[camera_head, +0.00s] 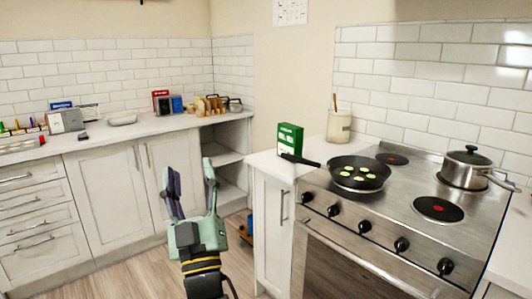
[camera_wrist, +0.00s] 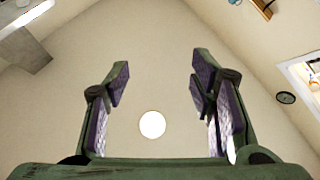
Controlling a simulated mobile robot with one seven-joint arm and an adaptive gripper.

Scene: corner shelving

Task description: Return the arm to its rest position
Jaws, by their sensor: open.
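My gripper (camera_head: 191,192) is open and empty, with its two fingers apart and pointing up. It is in front of the lower cabinets and the open corner shelving (camera_head: 226,157), left of the stove. In the wrist view my gripper (camera_wrist: 161,95) also shows open, with nothing between the fingers. Behind it there are the ceiling and a round white light (camera_wrist: 152,125).
A frying pan (camera_head: 343,176) with green slices sits on the stove (camera_head: 405,207), its handle pointing left over the counter. A green box (camera_head: 289,139) stands beside it. A lidded pot (camera_head: 468,168) is at right. Clear floor (camera_head: 140,278) lies at lower left.

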